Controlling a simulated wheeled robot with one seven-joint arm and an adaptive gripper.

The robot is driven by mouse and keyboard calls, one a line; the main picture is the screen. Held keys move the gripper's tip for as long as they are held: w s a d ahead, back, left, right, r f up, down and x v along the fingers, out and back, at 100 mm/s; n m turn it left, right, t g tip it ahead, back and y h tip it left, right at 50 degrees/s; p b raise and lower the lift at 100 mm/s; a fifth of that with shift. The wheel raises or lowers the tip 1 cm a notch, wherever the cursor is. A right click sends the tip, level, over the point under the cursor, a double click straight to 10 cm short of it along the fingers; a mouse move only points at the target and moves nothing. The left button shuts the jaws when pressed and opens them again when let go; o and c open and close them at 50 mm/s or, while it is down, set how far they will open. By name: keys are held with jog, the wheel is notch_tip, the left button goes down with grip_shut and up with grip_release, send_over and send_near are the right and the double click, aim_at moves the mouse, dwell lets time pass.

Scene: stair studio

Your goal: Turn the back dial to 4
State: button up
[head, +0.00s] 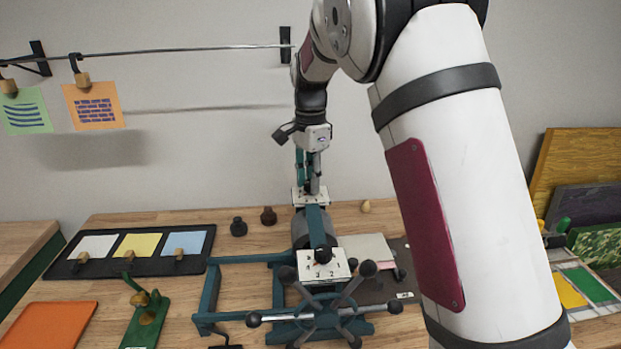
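The press has a white front dial plate (338,262) with the numerals 4, 1, 2 and 3 and a dark knob (323,254) in its middle. The back dial's white plate (299,198) is at the far end of the press, past the grey roller (300,232). My gripper (308,188) points down directly over the back dial. It hides the knob there, and the back dial's numerals and setting cannot be read. The fingers are small and overlap the dial, so I cannot tell whether they are open, shut or touching the knob.
A dark star wheel (324,318) stands at the press's front. Left are a black tray (70,268) with coloured sheets, a green stand (146,320) and an orange board (48,325). A wire with clipped cards (95,106) hangs above.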

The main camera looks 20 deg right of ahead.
jog(key=o, duration=0.4)
jog(key=shift+o, duration=0.2)
jog(key=shift+r, duration=0.1)
notch_tip(320, 180, up, 12)
dwell(0.4)
